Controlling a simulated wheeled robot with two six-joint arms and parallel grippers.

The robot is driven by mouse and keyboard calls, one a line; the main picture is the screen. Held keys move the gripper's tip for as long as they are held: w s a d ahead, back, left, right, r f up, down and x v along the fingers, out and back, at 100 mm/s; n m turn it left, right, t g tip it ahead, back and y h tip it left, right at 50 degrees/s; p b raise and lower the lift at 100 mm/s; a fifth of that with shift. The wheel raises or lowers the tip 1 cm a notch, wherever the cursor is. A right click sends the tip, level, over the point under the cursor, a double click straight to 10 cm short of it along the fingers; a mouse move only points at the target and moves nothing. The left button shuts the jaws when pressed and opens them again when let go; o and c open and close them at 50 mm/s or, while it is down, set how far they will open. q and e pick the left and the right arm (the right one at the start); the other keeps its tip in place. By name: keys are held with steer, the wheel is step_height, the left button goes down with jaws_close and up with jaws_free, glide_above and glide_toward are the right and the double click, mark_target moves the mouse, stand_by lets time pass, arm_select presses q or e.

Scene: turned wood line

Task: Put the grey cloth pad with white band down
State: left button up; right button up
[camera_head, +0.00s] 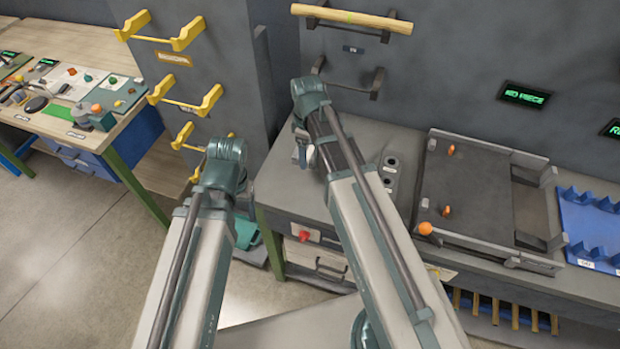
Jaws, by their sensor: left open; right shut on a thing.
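My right arm reaches over the grey bench, and its gripper (302,154) hangs at the bench's left end, beside the wall. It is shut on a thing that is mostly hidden. A small pale grey bit shows there, but I cannot tell a white band on it. The grey cloth pad is not clearly visible anywhere else. My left gripper (226,150) is at the end of the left arm, left of the bench and before the yellow wall brackets. It is open, with its fingers mostly hidden behind the arm, and I see nothing held.
The grey bench (290,190) carries a dark fixture tray (475,190) with orange knobs and a blue rack (592,225). A wooden bar (350,18) rests on wall brackets. A wooden table (85,45) with small parts stands left. Bare floor (70,235) lies between.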

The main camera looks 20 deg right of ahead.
mark_target(308, 179)
steer(key=shift+f+b, duration=5.1)
steer(key=shift+f, duration=0.1)
steer(key=shift+r, duration=0.15)
steer(key=o, duration=1.1)
steer(key=shift+c, duration=0.2)
step_height(308, 179, up, 12)
steer(key=p, duration=1.2)
steer(key=shift+r, duration=0.1)
